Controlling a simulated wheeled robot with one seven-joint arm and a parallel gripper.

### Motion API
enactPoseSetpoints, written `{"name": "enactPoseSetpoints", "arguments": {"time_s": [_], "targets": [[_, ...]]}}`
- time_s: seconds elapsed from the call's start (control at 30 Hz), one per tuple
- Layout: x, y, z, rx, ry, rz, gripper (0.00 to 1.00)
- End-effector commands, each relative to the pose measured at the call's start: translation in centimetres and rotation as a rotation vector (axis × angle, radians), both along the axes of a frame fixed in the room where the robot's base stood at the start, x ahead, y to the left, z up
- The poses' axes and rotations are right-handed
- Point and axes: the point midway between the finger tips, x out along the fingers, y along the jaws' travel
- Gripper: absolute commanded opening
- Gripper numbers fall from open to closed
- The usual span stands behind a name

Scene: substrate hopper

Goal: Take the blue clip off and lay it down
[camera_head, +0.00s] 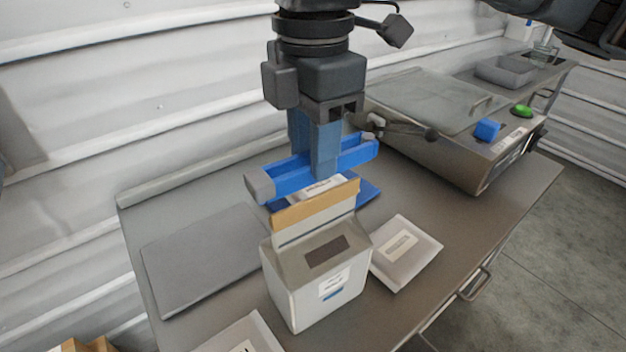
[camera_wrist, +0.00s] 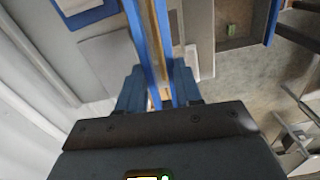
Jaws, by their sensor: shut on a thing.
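The white bag (camera_head: 313,290) stands upright below on the table, with a tan top edge (camera_head: 315,205) and a dark window. The clip appears above this edge and slightly behind it, with a gap showing in the head view. My gripper is shut on the clip, and its fingers hide the clip's middle.
A grey mat (camera_head: 205,262) lies flat and clear at the left of the table (camera_head: 475,215). A flat white packet (camera_head: 405,252) lies right of the bag, and another pale item (camera_head: 243,335) at the front. A blue thing (camera_head: 369,193) lies behind. A lidded machine (camera_head: 440,115) stands back right.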

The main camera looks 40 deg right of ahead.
Motion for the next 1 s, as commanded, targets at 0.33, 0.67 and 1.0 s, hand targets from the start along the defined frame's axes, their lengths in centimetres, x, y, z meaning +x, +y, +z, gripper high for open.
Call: {"name": "enactPoseSetpoints", "arguments": {"time_s": [0.33,0.67,1.0], "targets": [[0.0,0.0,6.1,0.000,-0.001,0.000,0.05],[0.0,0.0,8.4,0.000,0.000,0.000,0.05],[0.0,0.0,10.2,0.001,0.000,0.000,0.05]]}}
